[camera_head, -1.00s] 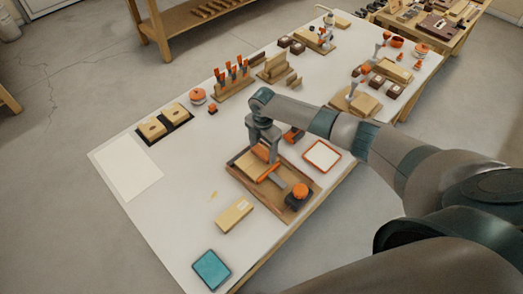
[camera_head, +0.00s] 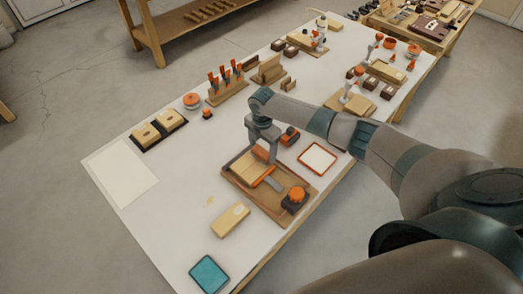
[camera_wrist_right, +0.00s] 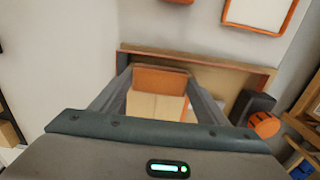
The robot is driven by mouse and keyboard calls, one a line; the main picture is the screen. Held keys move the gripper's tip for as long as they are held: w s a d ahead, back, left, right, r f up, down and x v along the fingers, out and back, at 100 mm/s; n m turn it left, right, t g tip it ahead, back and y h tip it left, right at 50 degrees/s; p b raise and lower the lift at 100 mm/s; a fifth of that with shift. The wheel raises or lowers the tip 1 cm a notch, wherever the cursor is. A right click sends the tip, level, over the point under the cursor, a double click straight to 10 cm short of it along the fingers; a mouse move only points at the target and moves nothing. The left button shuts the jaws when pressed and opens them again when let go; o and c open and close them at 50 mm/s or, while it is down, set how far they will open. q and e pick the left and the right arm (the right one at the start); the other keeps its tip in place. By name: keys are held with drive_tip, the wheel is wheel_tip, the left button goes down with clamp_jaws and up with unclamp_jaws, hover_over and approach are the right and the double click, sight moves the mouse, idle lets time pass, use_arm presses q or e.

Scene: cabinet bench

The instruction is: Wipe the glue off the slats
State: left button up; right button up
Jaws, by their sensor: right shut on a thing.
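The pale wooden slats (camera_head: 246,165) lie side by side in a shallow wooden tray (camera_head: 228,181); they also show in the right wrist view (camera_wrist_right: 150,108). My right gripper (camera_head: 263,157) is over the tray's far part, shut on an orange-brown piece (camera_wrist_right: 160,79), which sits between the fingers above the slats. The head view mostly hides this piece behind the fingers. An orange strip (camera_head: 263,176) and a grey bar (camera_head: 274,184) lie by the slats. I cannot make out glue on the slats. My left gripper is not in view.
A black-and-orange device (camera_head: 295,198) stands at the tray's right end. An orange-framed white panel (camera_head: 318,158) lies beyond it. A wooden block (camera_head: 230,220) and a teal pad (camera_head: 209,274) lie in front. The left is mostly clear.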

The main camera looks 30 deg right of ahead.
sight(254, 163)
drive_tip(key=shift+a, duration=0.1)
drive_tip(key=shift+s+a+p, duration=0.3)
drive_tip(key=shift+a+p, duration=0.1)
drive_tip(key=shift+a, duration=0.25)
drive_tip(key=shift+s+a+f, duration=0.1)
drive_tip(key=shift+a, duration=0.2)
drive_tip(key=shift+s+a+p, duration=0.2)
drive_tip(key=shift+a+p, duration=0.15)
drive_tip(key=shift+a, duration=0.15)
drive_tip(key=shift+s+a+p, duration=0.15)
drive_tip(key=shift+a+p, duration=0.15)
drive_tip(key=shift+a, duration=0.2)
drive_tip(key=shift+a, duration=0.1)
drive_tip(key=shift+s+a, duration=0.3)
drive_tip(key=shift+a, duration=0.6)
